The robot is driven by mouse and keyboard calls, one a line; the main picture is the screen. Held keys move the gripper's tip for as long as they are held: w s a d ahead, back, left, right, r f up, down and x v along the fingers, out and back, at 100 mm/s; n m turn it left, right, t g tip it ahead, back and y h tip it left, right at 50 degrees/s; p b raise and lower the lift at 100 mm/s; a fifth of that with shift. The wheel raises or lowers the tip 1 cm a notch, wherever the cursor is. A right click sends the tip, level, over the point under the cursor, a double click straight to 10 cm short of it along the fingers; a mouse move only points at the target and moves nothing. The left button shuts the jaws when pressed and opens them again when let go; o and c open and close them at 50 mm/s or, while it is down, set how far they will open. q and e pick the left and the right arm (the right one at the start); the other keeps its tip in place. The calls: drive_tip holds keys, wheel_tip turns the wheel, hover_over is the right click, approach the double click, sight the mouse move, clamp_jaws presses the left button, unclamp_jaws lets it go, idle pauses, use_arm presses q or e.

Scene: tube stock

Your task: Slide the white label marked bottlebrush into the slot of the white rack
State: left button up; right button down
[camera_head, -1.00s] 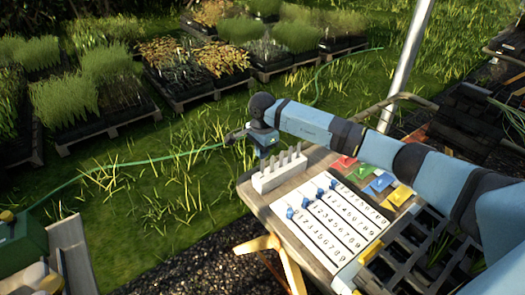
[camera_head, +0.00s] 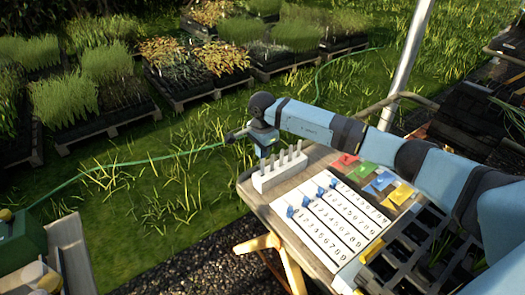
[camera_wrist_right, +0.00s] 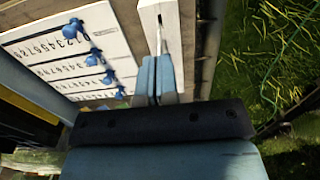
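The white rack (camera_head: 268,182) stands at the left corner of the wooden table, with several grey upright tags along it. My right gripper (camera_head: 264,152) is at the rack's far left end, pointing down. In the right wrist view its two blue fingers (camera_wrist_right: 156,78) are close together over the white rack (camera_wrist_right: 172,30), where a dark narrow slot shows. A thin pale edge shows between the fingers, which looks like the white label (camera_wrist_right: 158,58) seen edge-on. Its marking cannot be read, and how far it is in the slot cannot be told. My left gripper is out of view.
White number strips (camera_head: 325,222) with several blue clips lie beside the rack. Coloured cards (camera_head: 383,181) and a black cell tray (camera_head: 405,250) are further right on the table. A green box (camera_head: 22,243) is at lower left. Grass lies beyond the table's left edge.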

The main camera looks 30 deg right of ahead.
drive_tip(key=shift+f+b, duration=0.95)
drive_tip(key=shift+f, duration=0.45)
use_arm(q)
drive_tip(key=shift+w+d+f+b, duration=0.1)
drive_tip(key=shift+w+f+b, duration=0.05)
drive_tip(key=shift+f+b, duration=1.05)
use_arm(e)
drive_tip(key=shift+f, duration=1.3)
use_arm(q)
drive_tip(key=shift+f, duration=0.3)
use_arm(e)
drive_tip(key=shift+f, duration=0.25)
drive_tip(key=c, duration=1.8)
unclamp_jaws()
drive_tip(key=o, duration=0.5)
drive_tip(key=shift+r, duration=0.45)
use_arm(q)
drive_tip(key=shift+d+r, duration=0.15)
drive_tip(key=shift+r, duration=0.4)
use_arm(e)
wheel_tip(320, 180, up, 13)
